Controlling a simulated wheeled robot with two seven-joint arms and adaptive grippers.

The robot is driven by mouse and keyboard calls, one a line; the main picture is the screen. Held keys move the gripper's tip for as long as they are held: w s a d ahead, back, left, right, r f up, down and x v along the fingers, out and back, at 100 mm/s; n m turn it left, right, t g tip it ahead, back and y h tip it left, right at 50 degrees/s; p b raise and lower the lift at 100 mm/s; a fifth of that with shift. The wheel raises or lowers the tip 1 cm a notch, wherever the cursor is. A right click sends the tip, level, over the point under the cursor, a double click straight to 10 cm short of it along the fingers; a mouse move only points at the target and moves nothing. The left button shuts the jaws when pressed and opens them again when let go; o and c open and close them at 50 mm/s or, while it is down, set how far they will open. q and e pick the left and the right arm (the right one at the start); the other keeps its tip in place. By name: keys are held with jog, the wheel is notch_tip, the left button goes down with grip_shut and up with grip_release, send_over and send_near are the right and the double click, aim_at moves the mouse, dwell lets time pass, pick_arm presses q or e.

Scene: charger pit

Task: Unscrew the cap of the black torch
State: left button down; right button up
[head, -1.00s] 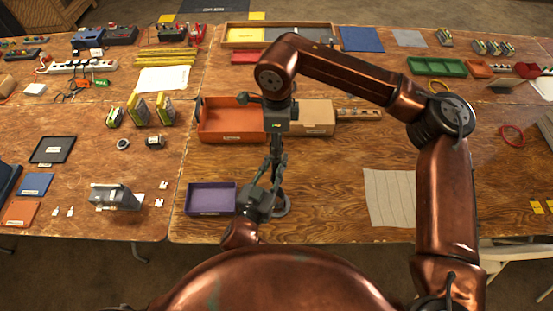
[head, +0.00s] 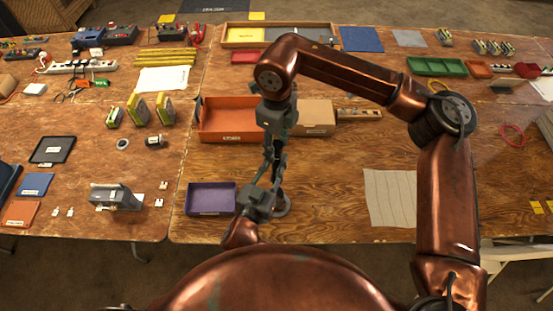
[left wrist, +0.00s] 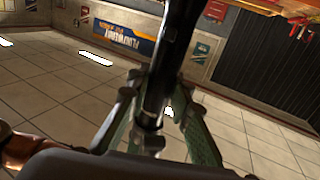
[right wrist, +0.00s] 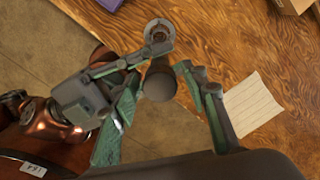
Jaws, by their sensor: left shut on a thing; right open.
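The black torch (left wrist: 181,38) stands roughly upright, clasped by my left gripper (left wrist: 150,105), whose fingers close around its body in the left wrist view. In the right wrist view I look down on the torch's round dark end (right wrist: 158,82); my left gripper reaches it from the left. My right gripper (right wrist: 156,88) is open, pointing down, with its fingers on either side of that end; contact is not clear. In the head view, my right gripper (head: 275,158) is above my left one and hides most of the torch. The seam of the cap cannot be made out.
A grey round stand (head: 283,207) is on the table close by. A purple tray (head: 211,212) is to the left, an orange bin (head: 231,137) and a cardboard box (head: 315,132) behind. A pale cloth (head: 390,198) lies right, with bare wood between.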

jog(key=m, duration=0.5)
jog(key=shift+m, duration=0.4)
grip_shut()
jog(key=n, duration=0.3)
jog(key=shift+n, duration=0.3)
jog(key=shift+r, duration=0.25)
jog(key=shift+r, duration=0.75)
